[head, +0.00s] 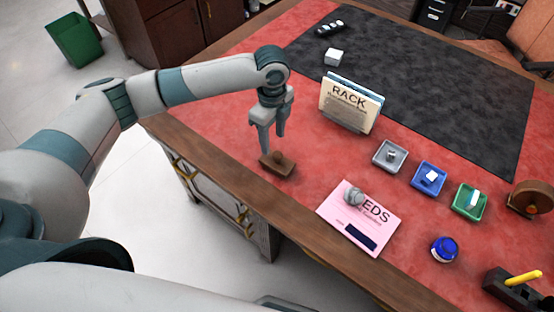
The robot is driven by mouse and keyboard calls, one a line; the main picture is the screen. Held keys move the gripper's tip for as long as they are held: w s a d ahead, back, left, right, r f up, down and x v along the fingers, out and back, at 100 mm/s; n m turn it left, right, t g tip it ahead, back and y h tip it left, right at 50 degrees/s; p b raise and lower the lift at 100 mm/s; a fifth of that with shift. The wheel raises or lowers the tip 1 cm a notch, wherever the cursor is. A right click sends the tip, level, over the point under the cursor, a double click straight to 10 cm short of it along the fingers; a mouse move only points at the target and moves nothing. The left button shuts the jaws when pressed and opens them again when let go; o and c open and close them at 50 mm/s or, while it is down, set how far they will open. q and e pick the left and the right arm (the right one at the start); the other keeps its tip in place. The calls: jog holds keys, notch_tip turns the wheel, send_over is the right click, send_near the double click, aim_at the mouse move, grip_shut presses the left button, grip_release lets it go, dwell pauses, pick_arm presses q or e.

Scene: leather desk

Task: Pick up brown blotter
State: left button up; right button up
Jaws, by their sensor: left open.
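The brown blotter (275,165) sits on the red leather near the desk's left edge, its small knob on top. My left gripper (266,147) is right above it, pointing down, with its fingers apart. The fingertips are close to the blotter's knob; I cannot tell whether they touch it. My right gripper does not show.
To the right stand a rack with papers (348,105), a pink card (338,227) with a grey object on it, grey (379,164), blue (418,188) and green (459,210) trays, and a blue jar (444,249). A white block (333,57) lies farther back. Red leather around the blotter is clear.

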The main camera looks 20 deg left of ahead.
aim_at(276, 153)
pick_arm(q)
jog(key=shift+f, duration=0.7)
jog(key=shift+f, duration=0.1)
jog(key=shift+s+d+f+p, duration=0.1)
jog(key=shift+d+f+p, duration=0.1)
jog(key=shift+p, duration=0.2)
jog(key=f, duration=0.1)
jog(key=f+p, duration=0.1)
jog(key=f, duration=0.2)
jog(key=shift+s+d+p, duration=0.15)
jog(key=shift+d+p, duration=0.2)
jog(key=shift+p, duration=0.05)
jog(key=shift+f, duration=0.3)
jog(key=shift+c, duration=0.2)
